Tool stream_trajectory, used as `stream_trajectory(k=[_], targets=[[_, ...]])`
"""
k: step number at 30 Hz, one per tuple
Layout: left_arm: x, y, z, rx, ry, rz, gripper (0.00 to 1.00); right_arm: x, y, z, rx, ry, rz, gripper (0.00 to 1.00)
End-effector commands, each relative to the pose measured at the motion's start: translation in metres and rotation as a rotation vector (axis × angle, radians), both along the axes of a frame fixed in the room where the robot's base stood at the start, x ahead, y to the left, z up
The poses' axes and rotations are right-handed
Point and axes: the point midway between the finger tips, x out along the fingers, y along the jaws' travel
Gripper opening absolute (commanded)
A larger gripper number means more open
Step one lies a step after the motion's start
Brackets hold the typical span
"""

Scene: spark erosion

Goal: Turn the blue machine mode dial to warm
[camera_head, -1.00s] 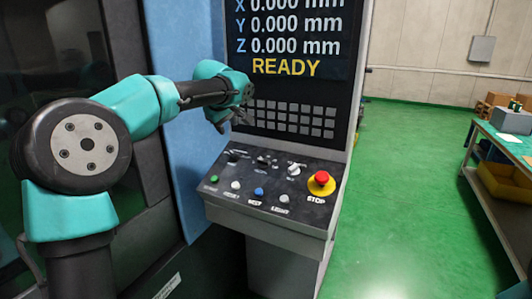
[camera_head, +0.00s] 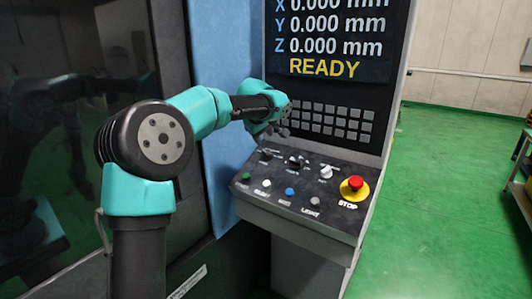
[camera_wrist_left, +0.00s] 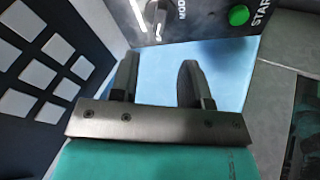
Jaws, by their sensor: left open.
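The sloped control panel (camera_head: 300,200) of the blue machine carries three dials: a dark left dial (camera_head: 266,154), a dark middle dial (camera_head: 296,162) and a pale right dial (camera_head: 326,172). Their labels are too small to read in the head view, so I cannot tell which is the mode dial. My left gripper (camera_head: 284,131) is open and empty, above the panel's back left part, in front of the keypad. My right gripper is not in view.
A front row has a green START button (camera_wrist_left: 238,15), a white button (camera_head: 263,183), a blue button (camera_head: 289,192) and a grey button (camera_head: 315,202). A red stop button (camera_head: 355,183) stands at the right. The keypad (camera_head: 330,122) rises behind. Green floor lies right.

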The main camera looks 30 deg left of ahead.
Motion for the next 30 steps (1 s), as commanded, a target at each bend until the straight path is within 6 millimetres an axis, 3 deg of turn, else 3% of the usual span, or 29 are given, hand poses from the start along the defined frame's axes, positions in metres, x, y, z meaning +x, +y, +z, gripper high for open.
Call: stream_trajectory(k=[15, 21, 30], targets=[[0.043, 0.014, -0.074, 0.000, 0.002, 0.000, 0.43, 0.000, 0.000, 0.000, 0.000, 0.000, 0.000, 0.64], [0.051, 0.017, -0.087, 0.000, 0.001, 0.001, 0.43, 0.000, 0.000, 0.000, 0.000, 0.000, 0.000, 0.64], [0.052, 0.017, -0.089, 0.000, 0.000, 0.000, 0.43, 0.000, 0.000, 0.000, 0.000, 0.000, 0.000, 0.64]])
